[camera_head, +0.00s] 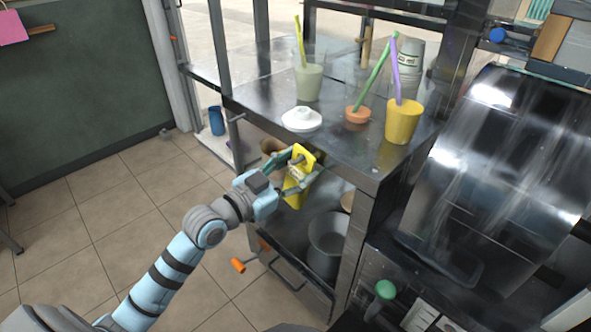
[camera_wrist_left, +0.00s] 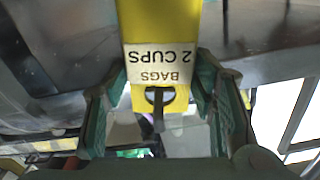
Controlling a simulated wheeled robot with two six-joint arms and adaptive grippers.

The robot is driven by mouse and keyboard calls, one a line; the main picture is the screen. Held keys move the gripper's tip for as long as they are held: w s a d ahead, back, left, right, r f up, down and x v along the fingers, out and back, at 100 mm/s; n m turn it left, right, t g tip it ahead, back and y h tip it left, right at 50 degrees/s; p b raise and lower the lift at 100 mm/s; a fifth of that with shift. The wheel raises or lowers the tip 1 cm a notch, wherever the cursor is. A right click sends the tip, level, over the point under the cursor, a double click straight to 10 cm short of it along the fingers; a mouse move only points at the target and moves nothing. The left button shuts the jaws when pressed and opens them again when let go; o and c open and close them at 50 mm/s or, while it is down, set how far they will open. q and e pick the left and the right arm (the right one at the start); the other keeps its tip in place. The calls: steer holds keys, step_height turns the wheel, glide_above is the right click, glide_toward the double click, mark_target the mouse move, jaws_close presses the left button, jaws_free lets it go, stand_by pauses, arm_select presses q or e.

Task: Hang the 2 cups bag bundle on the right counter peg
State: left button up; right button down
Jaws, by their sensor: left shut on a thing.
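The yellow 2 cups bag bundle (camera_head: 294,190) is in my left gripper (camera_head: 297,170), in front of the counter's (camera_head: 345,158) near edge and just below its top. My left gripper is shut on it. In the left wrist view, the bundle (camera_wrist_left: 160,22) has a white label reading "BAGS 2 CUPS", upside down, and an oblong hole at its end. A dark narrow bar (camera_wrist_left: 158,108) shows at that hole; I cannot tell whether it passes through. The right counter peg cannot be made out clearly in the head view. My right gripper is not in view.
On the counter stand a yellow cup (camera_head: 402,122) with a purple straw, a pale green drink (camera_head: 308,82), a white lid (camera_head: 301,119) and a small orange pot (camera_head: 357,115). A grey bucket (camera_head: 327,243) sits below.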

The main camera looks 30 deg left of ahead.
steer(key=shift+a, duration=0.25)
